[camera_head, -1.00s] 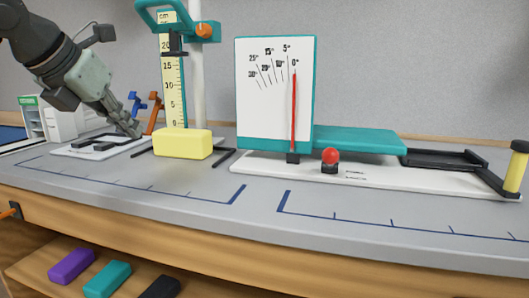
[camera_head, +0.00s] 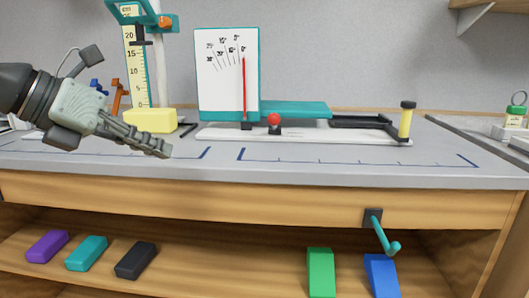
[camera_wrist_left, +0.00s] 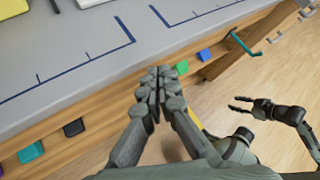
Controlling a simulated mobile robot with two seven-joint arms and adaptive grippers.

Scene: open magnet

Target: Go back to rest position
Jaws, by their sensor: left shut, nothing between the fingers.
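My left gripper (camera_head: 162,151) shows at the left of the head view, with its fingers together and empty. It is in front of the workbench (camera_head: 330,180), near its front edge, and touches nothing that I can see. In the left wrist view its closed fingers (camera_wrist_left: 155,75) are over the bench's front edge and the wooden floor. My right gripper (camera_wrist_left: 236,103) shows at the right of the left wrist view, over the floor, with its fingers apart and nothing between them. The right arm is out of the head view.
On the bench stand a yellow block (camera_head: 150,120), a ruler stand (camera_head: 136,70) and a dial board (camera_head: 227,75) with a red needle. A teal hook handle (camera_head: 383,235) sticks out from the bench front. Coloured blocks, one green (camera_head: 320,270), lie on the lower shelf.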

